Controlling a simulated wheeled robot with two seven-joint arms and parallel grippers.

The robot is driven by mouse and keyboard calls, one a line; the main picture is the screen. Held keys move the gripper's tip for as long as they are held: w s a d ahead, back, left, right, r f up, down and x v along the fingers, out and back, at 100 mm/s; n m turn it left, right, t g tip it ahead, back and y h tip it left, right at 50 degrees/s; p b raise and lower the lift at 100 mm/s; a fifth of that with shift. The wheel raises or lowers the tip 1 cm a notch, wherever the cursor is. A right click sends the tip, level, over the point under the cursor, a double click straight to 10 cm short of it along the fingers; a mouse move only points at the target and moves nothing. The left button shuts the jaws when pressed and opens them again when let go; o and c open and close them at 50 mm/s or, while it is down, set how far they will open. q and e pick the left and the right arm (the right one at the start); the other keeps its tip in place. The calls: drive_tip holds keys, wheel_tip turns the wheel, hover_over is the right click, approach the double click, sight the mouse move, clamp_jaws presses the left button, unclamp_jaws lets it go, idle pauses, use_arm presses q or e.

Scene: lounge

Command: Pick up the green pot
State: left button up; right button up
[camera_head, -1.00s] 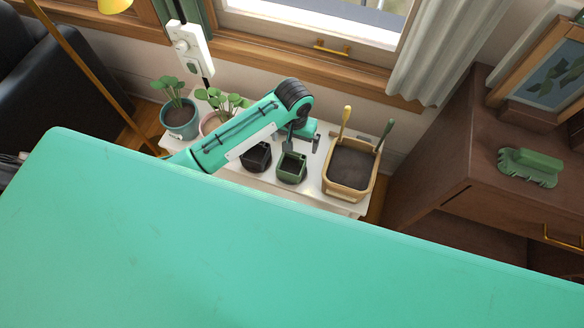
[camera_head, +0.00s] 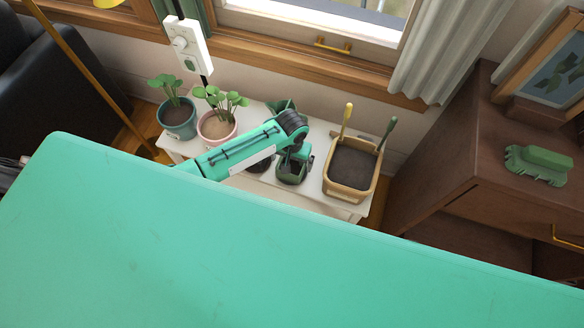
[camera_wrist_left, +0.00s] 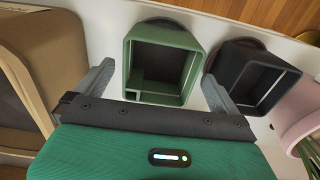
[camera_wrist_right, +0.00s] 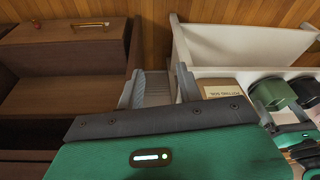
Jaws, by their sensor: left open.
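The green pot (camera_head: 291,176) is a square, empty-looking pot on the low white table, partly covered by my left arm in the head view. In the left wrist view the green pot (camera_wrist_left: 162,60) shows its open top between the fingers of my left gripper (camera_wrist_left: 157,86). The left gripper is open, with one finger at each side of the pot; I cannot tell whether they touch it. My right gripper (camera_wrist_right: 160,88) has its fingers apart with nothing between them. It is away from the pot, which shows at the right of the right wrist view (camera_wrist_right: 272,93).
A black pot (camera_wrist_left: 252,75) stands close beside the green one. A tan planter (camera_head: 352,166) with two tools stands on the other side. A pink pot (camera_head: 216,128) and a teal pot (camera_head: 178,120) hold plants. A wooden cabinet (camera_head: 440,180) stands right of the table.

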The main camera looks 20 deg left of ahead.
use_arm(q)
drive_tip(key=shift+f, duration=0.55)
use_arm(e)
drive_tip(key=shift+r, duration=0.35)
use_arm(q)
drive_tip(key=c, duration=1.1)
drive_tip(key=shift+o, duration=0.2)
use_arm(e)
drive_tip(key=shift+f, duration=0.1)
use_arm(q)
drive_tip(key=shift+r, duration=0.15)
